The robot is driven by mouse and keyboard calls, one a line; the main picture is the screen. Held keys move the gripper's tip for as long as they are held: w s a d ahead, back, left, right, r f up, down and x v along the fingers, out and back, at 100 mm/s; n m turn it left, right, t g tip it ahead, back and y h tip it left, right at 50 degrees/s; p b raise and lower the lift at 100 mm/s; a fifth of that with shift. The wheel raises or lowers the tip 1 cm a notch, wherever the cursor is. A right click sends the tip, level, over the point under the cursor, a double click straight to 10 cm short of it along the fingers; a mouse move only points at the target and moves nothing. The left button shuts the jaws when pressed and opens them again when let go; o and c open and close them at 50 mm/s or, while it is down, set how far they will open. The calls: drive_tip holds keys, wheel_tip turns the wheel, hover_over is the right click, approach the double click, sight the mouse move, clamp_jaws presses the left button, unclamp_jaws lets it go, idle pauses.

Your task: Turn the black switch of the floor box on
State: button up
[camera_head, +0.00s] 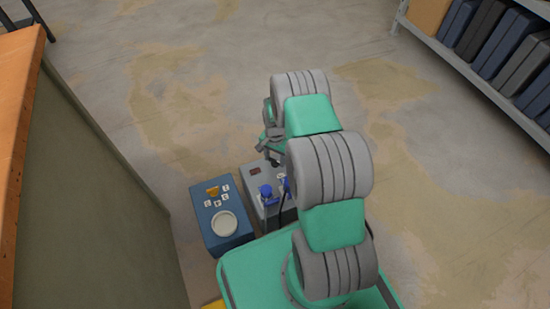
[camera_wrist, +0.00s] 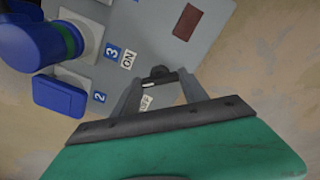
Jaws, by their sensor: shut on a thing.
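The grey floor box (camera_head: 252,179) stands on the floor, partly hidden behind my arm in the head view. Its grey top (camera_wrist: 215,45) fills the upper middle of the wrist view. The black switch (camera_wrist: 160,71) shows at the tips of my gripper (camera_wrist: 158,82), whose fingers are closed on it. An ON label (camera_wrist: 128,59) lies to the left of the switch. Another small white label (camera_wrist: 146,102) shows between the fingers, too small to read surely. In the head view the fingertips and the switch are hard to make out.
Blue plugs and covers (camera_wrist: 58,95) sit on the floor box left of my gripper. A blue box (camera_head: 208,218) with a round pale disc stands beside it. A bench (camera_head: 95,190) is at the left and a shelf (camera_head: 475,82) at the upper right. The floor between is clear.

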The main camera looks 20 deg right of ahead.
sight(275, 160)
drive_tip(key=m, duration=0.4)
drive_tip(key=shift+m, duration=1.8)
drive_tip(key=o, duration=1.4)
drive_tip(key=shift+r, duration=0.1)
wheel_tip(275, 160, up, 8)
drive_tip(key=p, duration=0.3)
drive_tip(key=shift+f, duration=0.2)
